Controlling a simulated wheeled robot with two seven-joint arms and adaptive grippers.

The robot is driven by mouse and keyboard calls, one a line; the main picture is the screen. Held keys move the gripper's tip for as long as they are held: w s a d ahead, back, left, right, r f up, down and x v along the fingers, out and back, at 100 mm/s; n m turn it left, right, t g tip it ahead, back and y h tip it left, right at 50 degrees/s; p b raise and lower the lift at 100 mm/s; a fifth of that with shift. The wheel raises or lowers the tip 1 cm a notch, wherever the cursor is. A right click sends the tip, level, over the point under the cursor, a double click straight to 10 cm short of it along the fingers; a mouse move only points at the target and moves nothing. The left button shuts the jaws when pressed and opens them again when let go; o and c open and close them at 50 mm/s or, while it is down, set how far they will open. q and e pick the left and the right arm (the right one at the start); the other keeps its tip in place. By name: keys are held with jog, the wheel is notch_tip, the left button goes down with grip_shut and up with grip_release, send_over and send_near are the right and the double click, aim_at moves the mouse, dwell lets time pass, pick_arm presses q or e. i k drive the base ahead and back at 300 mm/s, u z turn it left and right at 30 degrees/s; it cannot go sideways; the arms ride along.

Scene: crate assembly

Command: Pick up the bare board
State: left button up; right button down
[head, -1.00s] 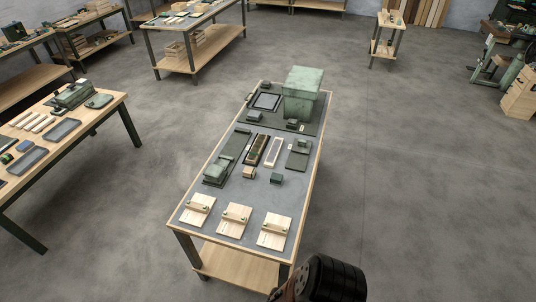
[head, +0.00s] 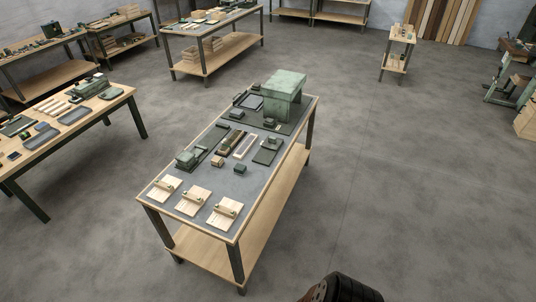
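On the workbench (head: 201,229) in the middle of the head view, three pale wooden boards lie in a row at the near end: a left board (head: 159,195), a middle board (head: 187,209) and a right board (head: 219,223). Each appears to carry a small wooden block or bar with dark or green ends. I cannot make out a plainly bare board among them. Neither gripper shows. Only a dark rounded part of my arm shows at the bottom edge, well in front of the bench and apart from the boards.
A large green box-like machine (head: 285,90) stands at the bench's far end, with dark fixtures and a pale narrow tray (head: 245,145) between. A second table (head: 40,140) with parts stands left. A small stand (head: 396,63) is far right. Floor right of the bench is clear.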

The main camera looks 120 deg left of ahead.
aim_at(250, 139)
jog(key=i, duration=0.3)
jog(key=u, duration=3)
